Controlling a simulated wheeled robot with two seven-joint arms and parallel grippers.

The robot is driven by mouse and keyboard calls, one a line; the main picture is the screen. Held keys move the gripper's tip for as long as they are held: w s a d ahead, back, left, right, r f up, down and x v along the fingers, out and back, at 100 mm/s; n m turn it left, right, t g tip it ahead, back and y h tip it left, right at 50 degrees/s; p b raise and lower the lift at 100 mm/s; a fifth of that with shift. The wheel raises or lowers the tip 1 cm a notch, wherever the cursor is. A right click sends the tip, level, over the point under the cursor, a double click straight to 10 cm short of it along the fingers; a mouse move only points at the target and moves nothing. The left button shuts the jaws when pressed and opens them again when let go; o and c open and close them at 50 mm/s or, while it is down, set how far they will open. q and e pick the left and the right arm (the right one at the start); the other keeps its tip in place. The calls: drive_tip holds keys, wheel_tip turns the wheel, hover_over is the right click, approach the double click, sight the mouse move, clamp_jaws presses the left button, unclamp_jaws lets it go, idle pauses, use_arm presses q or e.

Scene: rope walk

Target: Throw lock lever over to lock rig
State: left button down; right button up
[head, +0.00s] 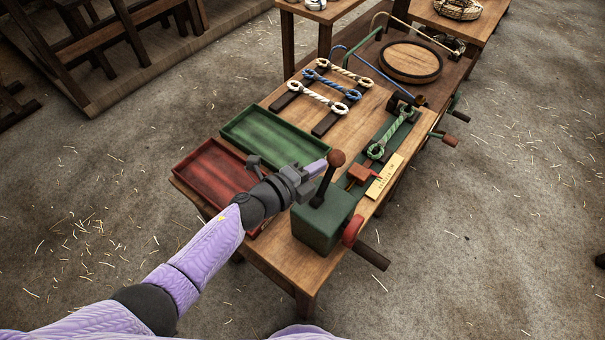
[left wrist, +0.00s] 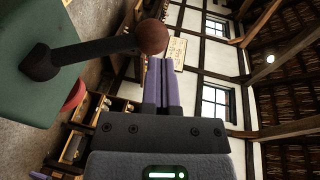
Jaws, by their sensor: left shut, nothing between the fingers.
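The lock lever (head: 327,178) is a dark rod with a brown ball knob, rising from the top of a green box (head: 325,222) at the near end of the bench. In the head view it leans slightly away toward the upper right. The lever (left wrist: 105,47) also shows in the left wrist view, its knob just beyond my fingertips. My left gripper (head: 322,166) is shut and empty, with its fingertips beside the lever just below the knob. I cannot tell whether they touch it. My left gripper (left wrist: 162,62) also shows in the left wrist view. My right gripper is not in view.
A red tray (head: 207,168) and a green tray (head: 262,135) lie left of the box. Rope pieces (head: 318,97) rest on dark strips behind. A green-and-white rope (head: 391,134) lies in the rig by a yellow rule (head: 384,177). A red-hubbed crank (head: 353,230) sticks out at right.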

sight(331, 157)
use_arm(q)
drive_tip(key=shift+b+x, duration=0.3)
drive_tip(key=shift+x, duration=0.55)
drive_tip(key=shift+w+d+f+b, duration=0.3)
drive_tip(key=shift+w+b, duration=0.15)
drive_tip(key=shift+w, duration=0.2)
drive_tip(key=shift+r, duration=0.1)
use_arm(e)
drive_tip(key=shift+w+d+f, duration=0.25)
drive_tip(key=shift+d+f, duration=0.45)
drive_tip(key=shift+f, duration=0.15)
use_arm(q)
drive_tip(key=shift+w+r, duration=0.1)
